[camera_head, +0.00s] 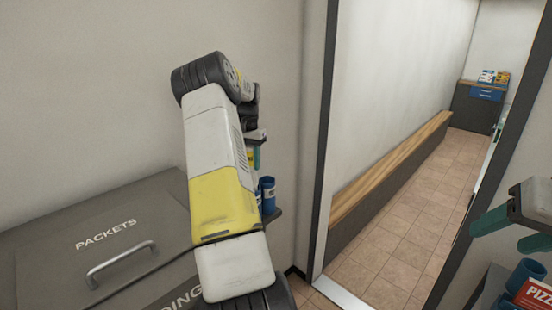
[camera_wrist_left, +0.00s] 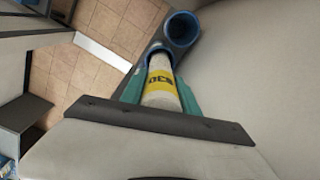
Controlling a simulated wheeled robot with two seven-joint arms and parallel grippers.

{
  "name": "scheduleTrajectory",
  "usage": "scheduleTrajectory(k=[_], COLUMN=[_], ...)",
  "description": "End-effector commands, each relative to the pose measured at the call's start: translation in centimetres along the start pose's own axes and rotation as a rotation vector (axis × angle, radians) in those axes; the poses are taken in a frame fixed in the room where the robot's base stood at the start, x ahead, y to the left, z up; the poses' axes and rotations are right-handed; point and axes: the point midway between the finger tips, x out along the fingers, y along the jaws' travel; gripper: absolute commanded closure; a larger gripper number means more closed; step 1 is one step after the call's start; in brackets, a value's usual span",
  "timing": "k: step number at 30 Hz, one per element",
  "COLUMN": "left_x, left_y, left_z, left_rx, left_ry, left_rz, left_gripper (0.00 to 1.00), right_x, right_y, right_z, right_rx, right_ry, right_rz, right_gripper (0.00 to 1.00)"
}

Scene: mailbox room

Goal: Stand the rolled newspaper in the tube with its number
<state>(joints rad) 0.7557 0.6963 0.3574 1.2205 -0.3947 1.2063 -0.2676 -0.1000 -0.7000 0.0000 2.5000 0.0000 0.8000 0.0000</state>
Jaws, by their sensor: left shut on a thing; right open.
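My left gripper (camera_wrist_left: 160,97) is shut on the rolled newspaper (camera_wrist_left: 160,66), a pale roll with a yellow band whose black marking I cannot read surely. In the left wrist view its far end meets the mouth of a blue tube (camera_wrist_left: 148,50); I cannot tell whether it is inside or just above. A second blue tube (camera_wrist_left: 181,28) stands beside it, open and empty-looking. In the head view my left gripper (camera_head: 257,152) is partly hidden behind my arm, above the blue tubes (camera_head: 267,190). My right gripper (camera_head: 512,228) is open and empty at the right edge.
A grey parcel box marked PACKETS (camera_head: 105,233) is at the left. The wall stands close behind the tubes. A doorway with a wooden-topped bench (camera_head: 400,160) opens at the right. Below my right gripper are another blue tube (camera_head: 524,272) and a red pizza leaflet (camera_head: 535,296).

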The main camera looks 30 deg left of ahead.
Motion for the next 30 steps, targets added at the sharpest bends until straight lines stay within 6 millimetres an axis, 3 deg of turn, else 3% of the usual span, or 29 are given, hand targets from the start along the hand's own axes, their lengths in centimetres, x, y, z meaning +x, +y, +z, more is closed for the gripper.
scheduleTrajectory(k=[7,8,11,22,30], left_x=[0.0,0.0,0.0,-0.4,-4.5], left_y=[0.0,0.0,0.0,0.0,0.0], left_z=[0.0,0.0,0.0,0.0,-0.1], left_rx=[0.0,0.0,0.0,0.0,0.0], left_ry=[0.001,0.001,0.001,0.001,0.004], left_rz=[0.0,0.0,0.0,-0.001,-0.002], left_gripper=[1.0,0.59,0.39,0.37,0.37], right_x=[0.0,0.0,0.0,0.0,0.0], right_y=[0.0,0.0,0.0,0.0,0.0], right_z=[0.0,0.0,0.0,0.0,0.0], right_rx=[0.0,0.0,0.0,0.0,0.0], right_ry=[0.0,0.0,0.0,0.0,0.0], right_rz=[0.0,0.0,0.0,0.0,0.0], right_gripper=[0.41,0.41,0.41,0.41,0.41])
